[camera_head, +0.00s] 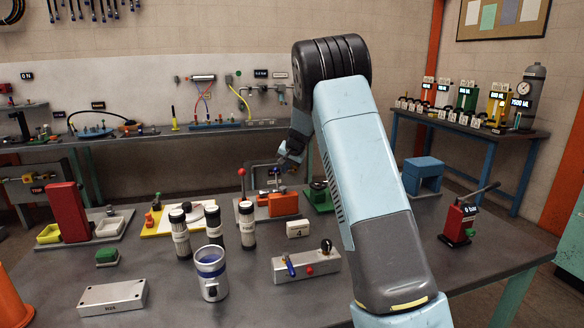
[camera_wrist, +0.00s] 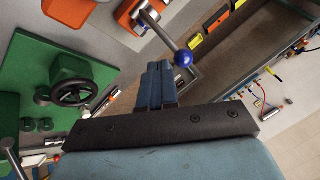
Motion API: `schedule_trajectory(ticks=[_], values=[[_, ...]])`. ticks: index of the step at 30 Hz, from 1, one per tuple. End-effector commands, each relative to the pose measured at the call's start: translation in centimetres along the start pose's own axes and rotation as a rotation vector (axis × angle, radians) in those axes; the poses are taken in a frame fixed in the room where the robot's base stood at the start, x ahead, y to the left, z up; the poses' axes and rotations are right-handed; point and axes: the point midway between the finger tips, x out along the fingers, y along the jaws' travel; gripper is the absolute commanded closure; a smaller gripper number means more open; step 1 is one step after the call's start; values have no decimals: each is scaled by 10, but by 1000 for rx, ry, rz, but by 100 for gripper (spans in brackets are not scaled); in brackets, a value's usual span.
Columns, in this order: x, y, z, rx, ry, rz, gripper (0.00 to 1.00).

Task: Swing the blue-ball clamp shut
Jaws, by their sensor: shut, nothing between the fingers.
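The blue ball (camera_wrist: 183,57) sits at the end of a metal lever (camera_wrist: 160,33) in the wrist view. The lever runs up and left to an orange clamp body (camera_wrist: 128,14). My gripper's blue fingers (camera_wrist: 157,82) are shut and empty. Their tips lie just left of and below the ball in the picture; whether they touch it I cannot tell. In the head view my gripper (camera_head: 287,163) is above the orange clamp base (camera_head: 283,205), at the table's far side. A red ball (camera_head: 241,172) on a stalk stands to its left.
A green fixture with a handwheel (camera_wrist: 75,92) is close left of my fingers in the wrist view. Several dark bottles (camera_head: 180,233), a cup (camera_head: 211,275) and a grey switch block (camera_head: 306,265) stand nearer on the table. A red pump (camera_head: 458,222) is at right.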

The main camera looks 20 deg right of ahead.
Motion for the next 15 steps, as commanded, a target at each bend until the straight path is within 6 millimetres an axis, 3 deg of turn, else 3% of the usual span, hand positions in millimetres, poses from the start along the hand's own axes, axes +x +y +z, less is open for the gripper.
schedule_trajectory(ticks=[15], values=[[4, -8, 1, -1, -1, 0, 100]])
